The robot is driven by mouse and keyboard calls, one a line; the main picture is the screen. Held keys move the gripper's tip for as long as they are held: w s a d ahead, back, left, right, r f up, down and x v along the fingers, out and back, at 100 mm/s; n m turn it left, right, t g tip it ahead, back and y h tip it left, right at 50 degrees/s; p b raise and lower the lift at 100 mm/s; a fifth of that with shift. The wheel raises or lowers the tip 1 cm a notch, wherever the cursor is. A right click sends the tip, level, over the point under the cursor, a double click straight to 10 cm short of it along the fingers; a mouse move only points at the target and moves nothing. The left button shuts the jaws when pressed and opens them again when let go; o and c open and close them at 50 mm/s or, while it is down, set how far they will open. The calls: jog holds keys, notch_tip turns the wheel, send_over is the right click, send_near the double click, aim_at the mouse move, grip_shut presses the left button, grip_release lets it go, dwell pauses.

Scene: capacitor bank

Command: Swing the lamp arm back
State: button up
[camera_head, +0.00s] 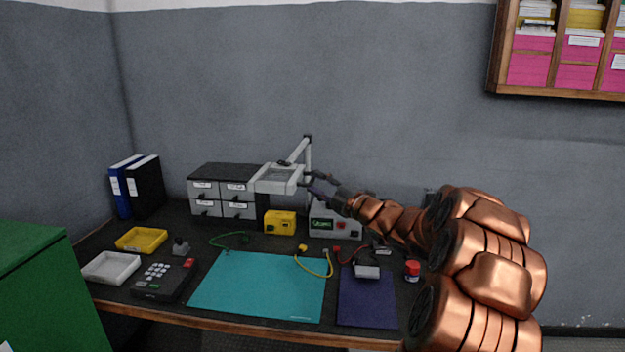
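The lamp has a pale upright post (308,155) and a pale arm (297,151) that slopes down to the left. A flat, box-like white lamp head (279,178) hangs at its lower end, in front of the grey drawer unit. My gripper (318,184) reaches in from the right, just right of the lamp head. Its dark fingers look spread apart, with nothing clearly between them. I cannot tell whether a fingertip touches the lamp head. The foot of the post is hidden behind the gripper and the bench instrument.
A drawer unit (222,189), yellow box (279,221) and instrument with a green display (334,224) stand close around the lamp. In front lie a teal mat (255,285), a dark blue mat (367,299) and loose cables. A wall shelf (560,45) hangs upper right.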

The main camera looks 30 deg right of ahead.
jog(key=shift+x, duration=1.1)
jog(key=shift+r, duration=0.1)
grip_shut()
